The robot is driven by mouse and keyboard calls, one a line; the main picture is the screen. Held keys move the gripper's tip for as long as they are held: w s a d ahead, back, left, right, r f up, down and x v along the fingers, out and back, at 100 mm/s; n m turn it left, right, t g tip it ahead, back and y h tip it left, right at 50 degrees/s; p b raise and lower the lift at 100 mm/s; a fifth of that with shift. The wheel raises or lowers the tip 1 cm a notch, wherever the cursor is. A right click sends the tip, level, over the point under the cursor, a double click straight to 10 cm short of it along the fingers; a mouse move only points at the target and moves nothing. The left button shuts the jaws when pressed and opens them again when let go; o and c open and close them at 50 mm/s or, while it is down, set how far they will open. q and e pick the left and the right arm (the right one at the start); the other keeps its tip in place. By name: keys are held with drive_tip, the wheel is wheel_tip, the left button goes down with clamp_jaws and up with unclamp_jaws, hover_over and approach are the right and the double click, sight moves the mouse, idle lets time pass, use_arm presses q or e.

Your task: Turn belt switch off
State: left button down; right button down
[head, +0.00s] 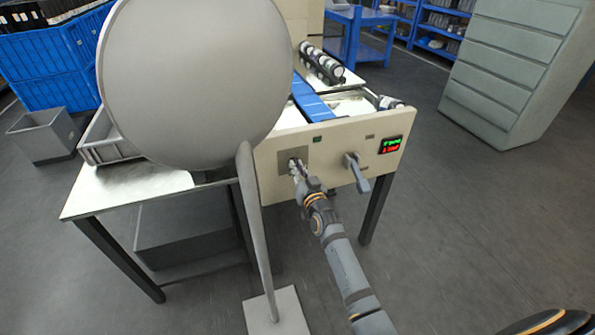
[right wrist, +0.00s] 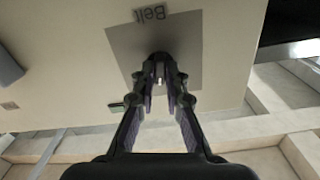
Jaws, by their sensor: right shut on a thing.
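The belt switch is on a grey square plate (head: 283,157) on the cream front panel of the wrapper machine. In the right wrist view the plate (right wrist: 190,38) carries an upside-down "Belt" label. The dark switch knob (right wrist: 159,58) is at the plate's middle, mostly hidden by the fingers. My right gripper (head: 296,167) reaches the plate from the front. In the right wrist view its fingertips (right wrist: 160,76) converge on the knob, shut on it. The switch's exact setting cannot be read. My left gripper is in neither view.
A grey lever (head: 356,172) and a lit display (head: 390,145) with green and red text are right of the plate. A large grey disc (head: 190,75) on a stand blocks the view to the left. A blue belt (head: 312,98) runs behind the panel. Floor at right is clear.

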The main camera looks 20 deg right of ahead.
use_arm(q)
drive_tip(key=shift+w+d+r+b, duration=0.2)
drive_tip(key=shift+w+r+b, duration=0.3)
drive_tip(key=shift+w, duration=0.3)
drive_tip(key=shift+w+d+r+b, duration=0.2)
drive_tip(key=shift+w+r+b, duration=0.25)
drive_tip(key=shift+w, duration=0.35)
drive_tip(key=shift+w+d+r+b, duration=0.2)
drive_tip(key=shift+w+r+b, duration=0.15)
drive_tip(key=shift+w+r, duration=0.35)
use_arm(e)
drive_tip(key=shift+f+n, duration=0.1)
drive_tip(key=shift+n, duration=4)
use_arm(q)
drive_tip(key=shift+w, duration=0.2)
use_arm(e)
drive_tip(key=c, duration=1.4)
unclamp_jaws()
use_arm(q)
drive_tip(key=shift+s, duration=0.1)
